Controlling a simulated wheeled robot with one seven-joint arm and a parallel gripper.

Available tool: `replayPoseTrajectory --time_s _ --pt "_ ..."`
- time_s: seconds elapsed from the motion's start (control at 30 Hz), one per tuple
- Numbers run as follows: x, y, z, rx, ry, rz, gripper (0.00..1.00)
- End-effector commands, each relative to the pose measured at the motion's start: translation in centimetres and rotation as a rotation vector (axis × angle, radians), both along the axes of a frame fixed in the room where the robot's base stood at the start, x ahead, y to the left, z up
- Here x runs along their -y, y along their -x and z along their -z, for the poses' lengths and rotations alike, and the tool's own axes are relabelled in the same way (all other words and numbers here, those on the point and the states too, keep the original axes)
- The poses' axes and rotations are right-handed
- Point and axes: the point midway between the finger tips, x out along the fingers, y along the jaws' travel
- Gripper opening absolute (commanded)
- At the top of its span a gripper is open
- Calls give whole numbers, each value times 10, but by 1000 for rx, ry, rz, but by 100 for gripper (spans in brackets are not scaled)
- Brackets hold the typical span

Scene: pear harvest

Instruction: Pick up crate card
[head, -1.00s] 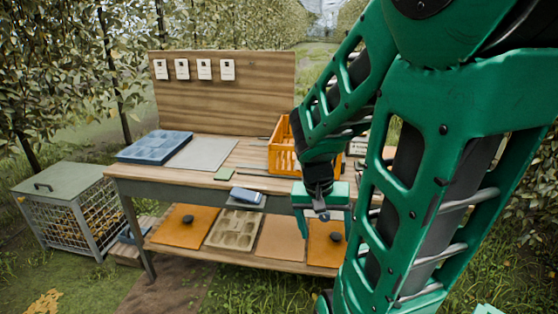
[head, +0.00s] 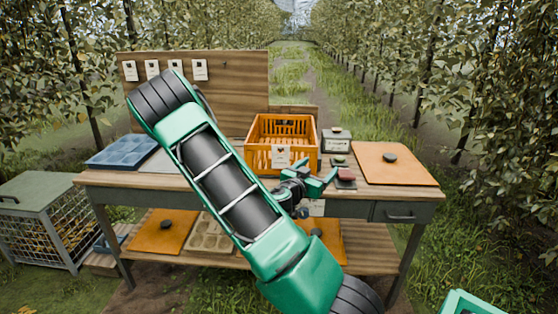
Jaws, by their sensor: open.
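An orange slatted crate (head: 262,127) stands on the back middle of the wooden workbench. A white card (head: 281,156) with a dark mark shows on the crate's front face. Several similar white cards (head: 199,69) hang in a row on the upright wooden board. Another pale card or label (head: 316,207) shows at the bench's front edge, partly hidden by my gripper. My gripper (head: 320,180) is open, with nothing visible between its green fingers. It is in front of the crate, low and to the right of the crate's card, apart from that card.
On the bench, a small dark and red pad (head: 344,175), a small labelled box (head: 336,141) and an orange board (head: 392,162) lie to the right. A blue tray (head: 122,152) is at left. A wire cage (head: 40,225) stands left of the bench. My arm hides the bench's middle left.

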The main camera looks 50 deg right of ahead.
Motion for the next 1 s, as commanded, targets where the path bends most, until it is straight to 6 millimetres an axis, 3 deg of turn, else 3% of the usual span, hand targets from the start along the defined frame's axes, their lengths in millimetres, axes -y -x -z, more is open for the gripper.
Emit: replayPoseTrajectory --time_s 0.2,0.33,0.57,1.0 --pt "-32 -71 12 -5 80 -285 78" --pt "-52 -99 24 -19 81 -407 78" --pt "-66 -120 36 -30 67 -494 78" --pt "-32 -147 35 -24 67 -493 78"
